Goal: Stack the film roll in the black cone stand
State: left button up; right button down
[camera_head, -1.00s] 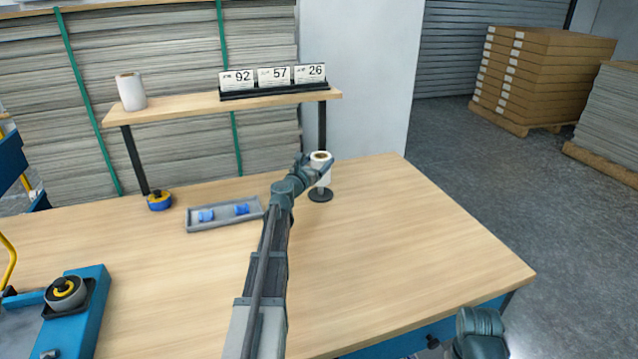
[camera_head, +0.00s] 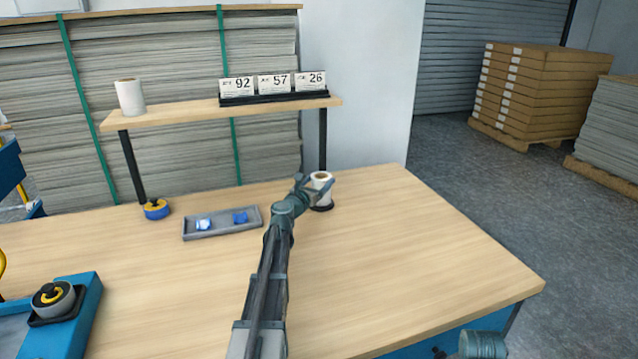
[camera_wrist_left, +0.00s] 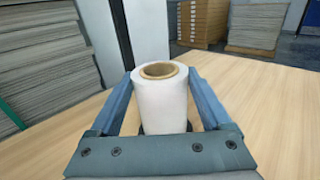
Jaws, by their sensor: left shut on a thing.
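Another white roll (camera_head: 130,97) and a number display (camera_head: 273,87) stand on the raised shelf (camera_head: 180,114). A grey tray (camera_head: 190,234) with blue pieces and a yellow-blue tape roll (camera_head: 156,209) lie left of my arm. The table's right side is clear.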

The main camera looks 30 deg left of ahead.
pick_arm(q)
jog(key=shift+f, duration=0.25)
jog(key=o, duration=1.4)
jog(key=shift+r, duration=0.15)
jog(key=shift+r+p, duration=0.25)
jog(key=shift+p, duration=0.05)
jog(key=s, duration=1.2)
jog(key=shift+d, duration=0.45)
